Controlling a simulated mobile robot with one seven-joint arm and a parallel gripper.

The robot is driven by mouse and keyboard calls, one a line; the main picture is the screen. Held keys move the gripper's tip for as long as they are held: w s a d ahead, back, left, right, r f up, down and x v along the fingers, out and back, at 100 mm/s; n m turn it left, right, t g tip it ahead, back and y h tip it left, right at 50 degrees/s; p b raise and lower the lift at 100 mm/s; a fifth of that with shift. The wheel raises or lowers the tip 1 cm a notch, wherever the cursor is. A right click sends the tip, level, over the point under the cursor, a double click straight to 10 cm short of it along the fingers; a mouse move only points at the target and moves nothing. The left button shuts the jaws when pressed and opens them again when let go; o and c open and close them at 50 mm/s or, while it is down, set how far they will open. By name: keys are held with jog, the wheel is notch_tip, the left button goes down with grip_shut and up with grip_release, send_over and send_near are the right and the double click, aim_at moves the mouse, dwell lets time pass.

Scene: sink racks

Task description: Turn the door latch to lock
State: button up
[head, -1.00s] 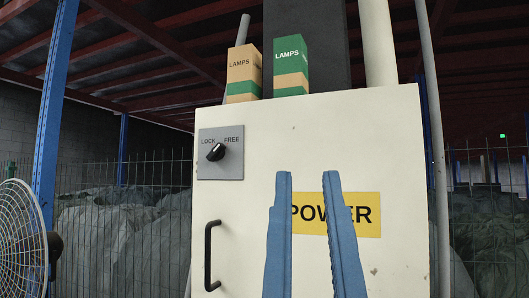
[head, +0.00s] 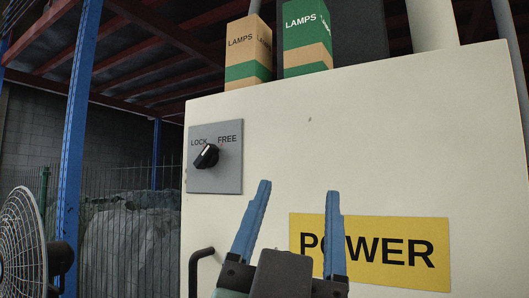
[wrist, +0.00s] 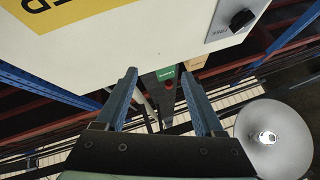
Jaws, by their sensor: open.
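The door latch is a black knob (head: 206,156) on a grey plate (head: 229,178) at the upper left of the white cabinet door (head: 370,130). The plate reads LOCK on the left and FREE on the right. The knob's pointer appears tilted to the upper right, towards FREE. The wrist view shows the knob (wrist: 241,18) upside down at its upper right, with FREE readable. My gripper (head: 298,188) has two blue fingers, spread apart and empty, in front of the door, right of and below the knob. The fingers also show in the wrist view (wrist: 158,73).
A black door handle (head: 196,268) sits below the latch. A yellow POWER sign (head: 420,250) is behind and right of my gripper. Two LAMPS boxes, tan (head: 242,55) and green (head: 305,40), stand on the cabinet. A fan (head: 25,240) is at the lower left.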

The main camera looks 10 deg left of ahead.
jog(key=w+a+r+m+g+h+p, duration=0.1)
jog(key=w+a+r+m+g+p, duration=0.15)
jog(key=w+a, duration=0.25)
jog(key=m+g+h+p, duration=0.3)
jog(key=m+g+p, duration=0.3)
jog(key=m+p, duration=0.1)
send_near(200, 159)
jog(key=p+x, duration=0.4)
jog(key=x, duration=0.5)
jog(key=shift+w+p, duration=0.2)
jog(key=shift+p, duration=0.2)
jog(key=shift+c, duration=0.3)
grip_shut()
